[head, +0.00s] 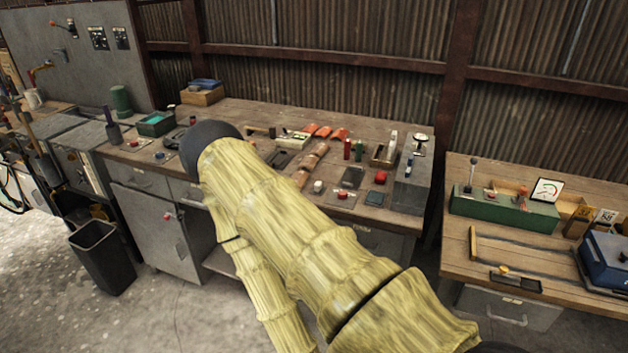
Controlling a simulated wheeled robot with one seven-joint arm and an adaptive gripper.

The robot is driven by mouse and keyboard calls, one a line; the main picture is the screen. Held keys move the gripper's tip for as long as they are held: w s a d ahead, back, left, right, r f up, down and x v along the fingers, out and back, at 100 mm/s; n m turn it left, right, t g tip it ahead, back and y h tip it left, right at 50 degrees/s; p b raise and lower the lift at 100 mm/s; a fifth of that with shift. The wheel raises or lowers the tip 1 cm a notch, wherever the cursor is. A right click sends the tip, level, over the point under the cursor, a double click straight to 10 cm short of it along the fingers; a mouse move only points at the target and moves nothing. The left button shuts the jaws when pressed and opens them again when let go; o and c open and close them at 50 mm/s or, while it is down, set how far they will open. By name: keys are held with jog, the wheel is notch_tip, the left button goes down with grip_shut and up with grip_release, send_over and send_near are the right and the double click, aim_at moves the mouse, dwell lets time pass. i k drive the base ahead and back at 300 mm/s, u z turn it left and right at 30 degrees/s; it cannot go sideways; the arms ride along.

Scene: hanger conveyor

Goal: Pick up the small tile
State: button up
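A small dark blue-grey square tile (374,199) lies flat near the front edge of the middle workbench, right of centre in the head view. A larger dark flat plate (353,177) lies just behind it and to its left. My own yellow, bamboo-patterned arm crosses the middle of the view and covers part of the bench. My gripper cannot be seen, so its distance from the tile does not show.
A second bench (470,262) stands at the right. A black bin (101,258) stands on the floor at the left.

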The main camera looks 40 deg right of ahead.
aim_at(301, 178)
jog(key=z, duration=0.6)
jog(key=i, duration=0.65)
jog(key=z, duration=0.4)
